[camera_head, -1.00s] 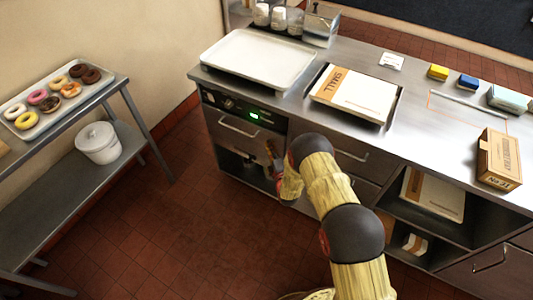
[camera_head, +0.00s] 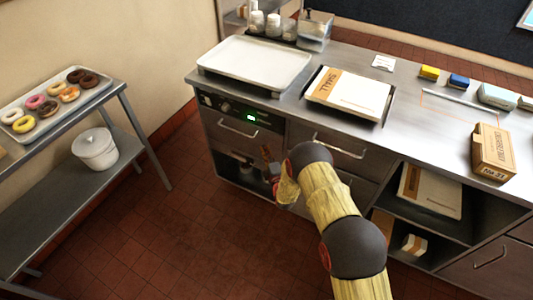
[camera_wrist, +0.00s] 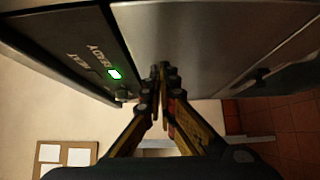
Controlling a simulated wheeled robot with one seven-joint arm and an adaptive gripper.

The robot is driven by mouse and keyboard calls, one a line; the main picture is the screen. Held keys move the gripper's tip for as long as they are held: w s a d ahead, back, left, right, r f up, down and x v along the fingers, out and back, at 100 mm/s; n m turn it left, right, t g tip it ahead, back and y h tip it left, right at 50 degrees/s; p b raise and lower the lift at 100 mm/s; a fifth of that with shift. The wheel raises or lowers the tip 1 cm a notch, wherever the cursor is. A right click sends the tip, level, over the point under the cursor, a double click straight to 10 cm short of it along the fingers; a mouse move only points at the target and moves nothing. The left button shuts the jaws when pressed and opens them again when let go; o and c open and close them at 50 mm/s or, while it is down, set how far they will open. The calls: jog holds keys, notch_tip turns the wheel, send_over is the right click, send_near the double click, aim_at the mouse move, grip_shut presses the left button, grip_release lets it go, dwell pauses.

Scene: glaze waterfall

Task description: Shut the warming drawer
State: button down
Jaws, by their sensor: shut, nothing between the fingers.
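The warming drawer (camera_head: 228,140) is the steel front with a bar handle, under a dark control panel (camera_head: 222,106) with a green light, at the left end of the counter. It looks flush or nearly so; I cannot tell if a small gap is left. In the wrist view the drawer front (camera_wrist: 205,35) fills the upper middle, beside the panel with its lit green display (camera_wrist: 115,74). My gripper (camera_wrist: 163,72) is shut and empty, its tips at or very near the drawer front; contact is unclear. In the head view my gripper (camera_head: 268,160) is low by the drawer's right side, partly hidden by my arm.
The counter (camera_head: 430,110) carries a white tray (camera_head: 255,62), a SMALL box (camera_head: 350,92) and a brown carton (camera_head: 492,152). Another drawer (camera_head: 335,155) and open shelves are to the right. A donut rack stands at left, with clear floor (camera_head: 190,230) between.

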jog(key=p+v, duration=0.2)
jog(key=v, duration=0.8)
jog(key=shift+s+p, duration=0.25)
jog(key=shift+p, duration=0.15)
jog(key=shift+f, duration=0.2)
